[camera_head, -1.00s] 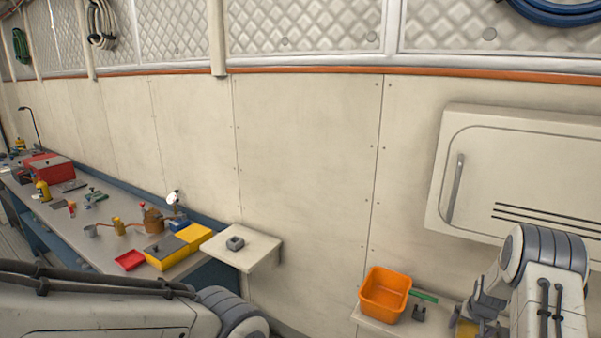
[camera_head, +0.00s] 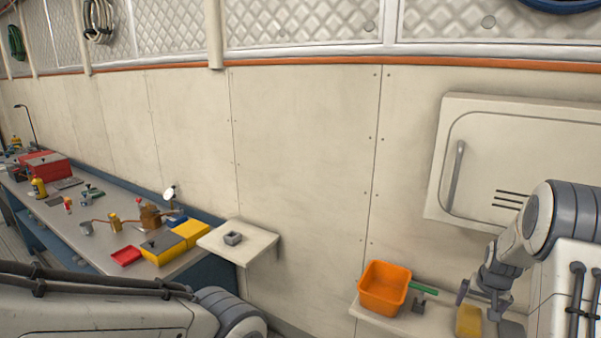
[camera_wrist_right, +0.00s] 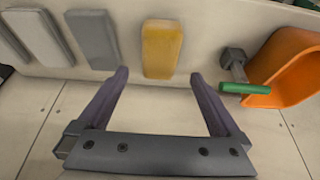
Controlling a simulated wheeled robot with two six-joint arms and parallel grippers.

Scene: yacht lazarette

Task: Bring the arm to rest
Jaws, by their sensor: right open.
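My right gripper (camera_head: 481,300) is at the lower right of the head view, above the small shelf. In the right wrist view its two dark fingers (camera_wrist_right: 160,76) are spread wide with nothing between them. A yellow block (camera_head: 468,320) is on the shelf just below the gripper. It also shows in the right wrist view (camera_wrist_right: 162,50), beyond the fingertips and apart from them. My left arm crosses the lower left of the head view; its gripper is out of the picture.
The shelf (camera_head: 400,322) also holds an orange bin (camera_head: 384,288), a green-handled tool (camera_head: 424,288) and, in the wrist view, grey blocks (camera_wrist_right: 92,38). A wall cabinet (camera_head: 520,165) is above. A cluttered workbench (camera_head: 95,250) and small ledge (camera_head: 262,243) are left.

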